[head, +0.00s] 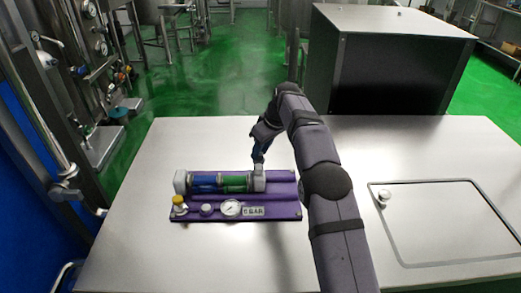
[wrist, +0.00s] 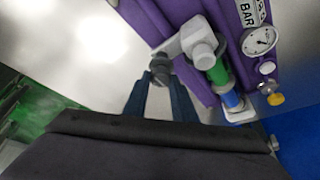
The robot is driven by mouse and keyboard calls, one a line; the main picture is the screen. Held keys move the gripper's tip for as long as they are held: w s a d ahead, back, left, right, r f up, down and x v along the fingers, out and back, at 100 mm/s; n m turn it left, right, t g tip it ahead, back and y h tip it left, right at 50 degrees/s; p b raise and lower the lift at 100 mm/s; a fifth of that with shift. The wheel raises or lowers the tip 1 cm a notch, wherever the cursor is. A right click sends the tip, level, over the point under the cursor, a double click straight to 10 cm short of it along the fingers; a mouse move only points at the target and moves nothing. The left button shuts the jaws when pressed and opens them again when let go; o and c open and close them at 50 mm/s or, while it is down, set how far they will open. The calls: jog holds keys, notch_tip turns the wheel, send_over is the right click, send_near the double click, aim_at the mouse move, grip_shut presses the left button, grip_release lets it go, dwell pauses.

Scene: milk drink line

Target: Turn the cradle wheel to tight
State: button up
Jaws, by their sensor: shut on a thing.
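A purple base plate (head: 285,209) on the steel table carries a cradle (head: 180,182) holding a cylinder with blue and green sections (head: 235,183). In the wrist view, a light grey end block (wrist: 200,45) stands at the green end of the cylinder. A dark grey wheel (wrist: 159,68) sits beside this block. My gripper (wrist: 160,80) has its blue fingers shut on the wheel, one on each side. In the head view, my gripper (head: 259,160) reaches down at the right end of the cradle, and the wheel cannot be made out there. No tight marking is readable.
The plate's front edge has a yellow-topped fitting (head: 179,203), a grey knob (head: 206,209), a pressure gauge (head: 231,208) and a "BAR" label (head: 254,211). A hatch with a small knob (head: 384,196) lies at right. A dark box (head: 385,65) stands behind. The table's left side is clear.

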jog(key=shift+r, duration=0.1)
jog(key=m+p, duration=0.1)
jog(key=m, duration=0.1)
jog(key=m+t+h, duration=0.1)
jog(key=shift+s+a+r+m+p, duration=0.1)
jog(key=shift+a+r+m+p, duration=0.1)
jog(key=shift+m+p, duration=0.2)
jog(key=m+h+p, duration=0.1)
jog(key=m+p, duration=0.2)
jog(key=shift+a+m+h, duration=0.15)
jog(key=shift+m+h, duration=0.15)
jog(key=m+h+p, duration=0.1)
jog(key=m+p, duration=0.1)
jog(key=m+h+p, duration=0.1)
jog(key=m+p, duration=0.1)
jog(key=m, duration=0.1)
jog(key=shift+a+p, duration=0.15)
jog(key=shift+p, duration=0.25)
jog(key=shift+f+m+h+p, duration=0.15)
jog(key=shift+m+h+p, duration=0.45)
jog(key=shift+m+p, duration=0.95)
jog(key=shift+m+g, duration=0.3)
jog(key=shift+m, duration=0.05)
jog(key=o, duration=1)
jog(key=shift+f, duration=0.1)
jog(key=shift+o, duration=0.2)
